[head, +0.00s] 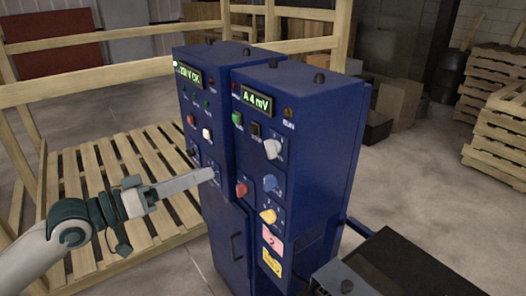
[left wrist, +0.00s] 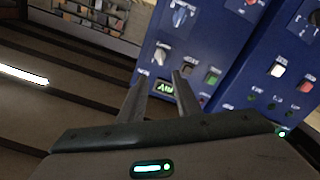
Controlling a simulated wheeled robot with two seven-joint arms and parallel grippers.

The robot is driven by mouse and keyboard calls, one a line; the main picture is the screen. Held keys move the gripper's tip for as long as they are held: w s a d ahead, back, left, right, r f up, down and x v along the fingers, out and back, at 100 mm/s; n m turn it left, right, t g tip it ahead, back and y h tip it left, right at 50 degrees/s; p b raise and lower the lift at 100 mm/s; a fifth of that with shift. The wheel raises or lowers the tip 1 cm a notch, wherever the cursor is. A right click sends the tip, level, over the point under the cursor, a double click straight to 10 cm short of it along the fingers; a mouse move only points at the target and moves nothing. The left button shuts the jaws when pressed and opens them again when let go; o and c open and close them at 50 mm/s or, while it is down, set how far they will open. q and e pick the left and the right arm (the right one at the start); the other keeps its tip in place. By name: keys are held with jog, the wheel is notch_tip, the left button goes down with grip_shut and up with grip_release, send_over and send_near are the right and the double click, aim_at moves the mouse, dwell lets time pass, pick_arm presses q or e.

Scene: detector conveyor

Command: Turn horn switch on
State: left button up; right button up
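The blue control cabinet (head: 335,135) carries several switches and buttons; their labels are too small to read, so I cannot tell which is the horn switch. On its right panel are a white knob (head: 272,149), a blue knob (head: 271,183), a yellow knob (head: 268,215) and a red knob (head: 242,189). My left gripper (head: 212,174) is in front of the cabinet's lower left panel, partly hiding small switches there. In the left wrist view its two fingers (left wrist: 158,90) are apart with nothing between them. The white knob (left wrist: 160,53) and blue knob (left wrist: 180,17) appear beyond them.
The cabinet shows two lit displays, one reading "A 4 mV" (head: 256,99). A green button (head: 237,119) is below it. A dark conveyor (head: 410,268) extends at lower right. A wooden pallet (head: 120,160) and rails stand behind my left arm. More pallets (head: 500,125) are stacked at right.

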aim_at(267, 150)
pick_arm(q)
jog(key=p+x, duration=0.7)
jog(key=x, duration=0.9)
jog(key=shift+w+d, duration=0.15)
jog(key=shift+d, duration=0.05)
jog(key=shift+w+d, duration=0.3)
jog(key=shift+d, duration=0.05)
jog(key=shift+c, duration=0.5)
jog(key=shift+f, duration=0.1)
grip_shut()
